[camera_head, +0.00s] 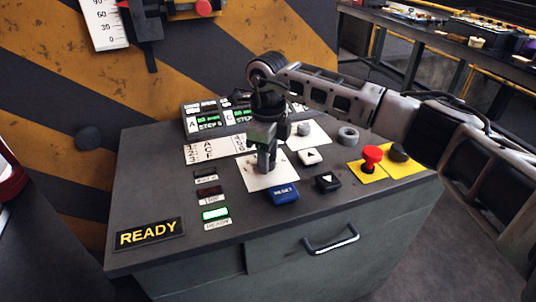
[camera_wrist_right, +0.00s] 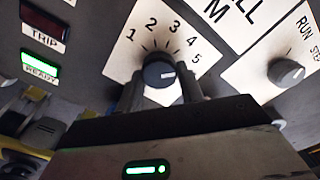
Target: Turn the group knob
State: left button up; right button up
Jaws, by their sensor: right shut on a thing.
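The group knob (camera_wrist_right: 159,73) is a dark round knob on a white dial plate (camera_wrist_right: 131,52) numbered 1 to 5 in the right wrist view. My right gripper (camera_wrist_right: 160,90) has one finger on each side of the knob and is shut on it. A pale mark shows on the knob's face, but which number it points to is unclear. In the head view, my right gripper (camera_head: 266,170) reaches down onto the white plate (camera_head: 284,180) and mostly hides the knob. My left gripper is not in view.
A second selector knob (camera_wrist_right: 286,72) sits to the right. A drawer handle (camera_head: 331,241) sticks out in front.

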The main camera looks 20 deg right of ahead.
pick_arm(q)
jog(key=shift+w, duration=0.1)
pick_arm(e)
jog(key=shift+n, duration=0.3)
jog(key=shift+b, duration=0.35)
jog(key=n+b, duration=0.1)
jog(key=n, duration=0.2)
jog(key=shift+w+n+b, duration=0.1)
jog(key=shift+n+b, duration=0.2)
jog(key=n+b, duration=0.1)
jog(key=n, duration=0.2)
jog(key=shift+n, duration=0.3)
jog(key=shift+w+r+n+b, duration=0.1)
jog(key=shift+n+b, duration=0.25)
jog(key=shift+n, duration=0.75)
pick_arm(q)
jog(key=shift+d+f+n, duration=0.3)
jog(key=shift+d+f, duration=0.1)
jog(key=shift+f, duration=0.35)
pick_arm(e)
jog(key=shift+n, duration=0.8)
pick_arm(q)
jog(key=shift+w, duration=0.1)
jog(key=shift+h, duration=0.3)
pick_arm(e)
jog(key=o, duration=1)
